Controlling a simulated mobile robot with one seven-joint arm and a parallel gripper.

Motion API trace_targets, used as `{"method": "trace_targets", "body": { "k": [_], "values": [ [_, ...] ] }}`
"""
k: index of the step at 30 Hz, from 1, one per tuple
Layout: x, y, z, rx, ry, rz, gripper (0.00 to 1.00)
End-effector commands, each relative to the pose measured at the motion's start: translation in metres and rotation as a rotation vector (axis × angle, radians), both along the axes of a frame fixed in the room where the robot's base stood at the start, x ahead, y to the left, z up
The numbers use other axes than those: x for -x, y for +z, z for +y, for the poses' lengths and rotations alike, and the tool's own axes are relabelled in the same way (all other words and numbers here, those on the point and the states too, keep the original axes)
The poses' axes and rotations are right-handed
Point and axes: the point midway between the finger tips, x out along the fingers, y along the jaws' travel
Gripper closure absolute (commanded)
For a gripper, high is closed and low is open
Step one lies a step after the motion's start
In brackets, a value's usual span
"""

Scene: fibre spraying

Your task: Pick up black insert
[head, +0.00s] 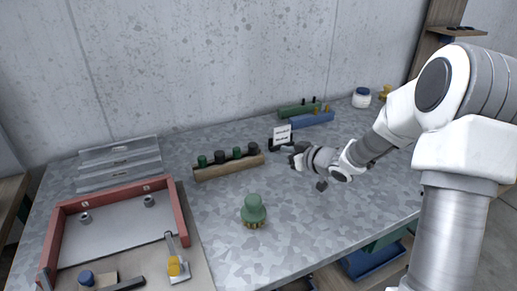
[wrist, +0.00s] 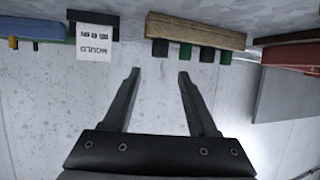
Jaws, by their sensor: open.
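Two black inserts stand in a wooden rack (head: 229,168) in the head view, the middle-left black insert (head: 219,157) and the right-end black insert (head: 253,148). Green inserts (head: 237,153) alternate with them. In the wrist view, where the scene appears upside down, the rack (wrist: 200,31) shows with one black insert (wrist: 160,48) at its left end and another black insert (wrist: 207,54) further right. My gripper (head: 294,158) is open and empty, to the right of the rack in the head view. Its fingers (wrist: 159,73) show apart in the wrist view, touching nothing.
A label card (head: 282,134) on a black stand is close behind my gripper. Green and blue racks (head: 312,119) and a white jar (head: 361,98) are further back. A red-framed mould (head: 117,232) lies at left.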

Motion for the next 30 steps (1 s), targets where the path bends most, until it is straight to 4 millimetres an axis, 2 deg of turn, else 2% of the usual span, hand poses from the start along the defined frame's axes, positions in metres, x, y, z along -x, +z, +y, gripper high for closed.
{"method": "trace_targets", "body": {
  "k": [15,23,30],
  "values": [
    [-0.074,-0.040,0.059,0.000,0.001,0.000,0.42],
    [-0.088,-0.045,0.069,-0.001,0.000,0.001,0.42],
    [-0.112,-0.051,0.088,0.001,0.000,0.000,0.42]
  ]
}}
